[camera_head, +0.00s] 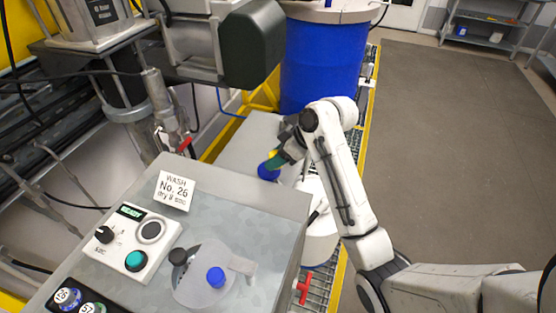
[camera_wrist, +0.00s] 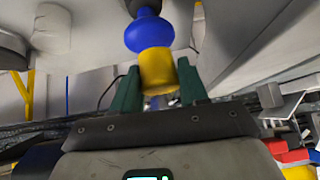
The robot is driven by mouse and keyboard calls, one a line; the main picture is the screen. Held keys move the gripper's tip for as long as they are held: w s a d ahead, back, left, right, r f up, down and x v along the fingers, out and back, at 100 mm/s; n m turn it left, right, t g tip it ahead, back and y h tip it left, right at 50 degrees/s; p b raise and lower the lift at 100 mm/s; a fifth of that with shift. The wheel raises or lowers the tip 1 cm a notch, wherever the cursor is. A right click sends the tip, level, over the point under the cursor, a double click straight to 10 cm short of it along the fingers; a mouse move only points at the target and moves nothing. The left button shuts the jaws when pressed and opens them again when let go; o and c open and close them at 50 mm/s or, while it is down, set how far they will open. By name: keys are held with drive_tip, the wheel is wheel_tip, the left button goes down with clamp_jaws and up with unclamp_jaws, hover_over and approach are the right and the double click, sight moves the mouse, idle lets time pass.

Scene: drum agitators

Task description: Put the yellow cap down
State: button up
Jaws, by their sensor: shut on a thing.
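The yellow cap (camera_wrist: 156,70) sits between the two green fingers of my gripper (camera_head: 277,161), which is shut on it. In the wrist view a rounded blue piece (camera_wrist: 149,33) is directly beyond the cap and appears to touch it; I cannot tell whether they are joined. In the head view the blue piece (camera_head: 268,171) is below my fingers, over the grey surface behind the control box. Only a sliver of yellow shows there. Whether the blue piece touches that surface is unclear.
The control box with a "WASH No. 26" sign (camera_head: 175,190) stands in front. A blue drum (camera_head: 322,65) stands behind my gripper. A red valve handle (camera_head: 303,288) sticks out at the right. The floor at right is clear.

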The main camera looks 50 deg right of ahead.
sight(278, 171)
drive_tip(key=shift+d+f, duration=0.1)
drive_tip(key=shift+f, duration=1)
drive_tip(key=shift+f, duration=0.65)
drive_tip(key=o, duration=1.2)
drive_tip(key=shift+c, duration=0.2)
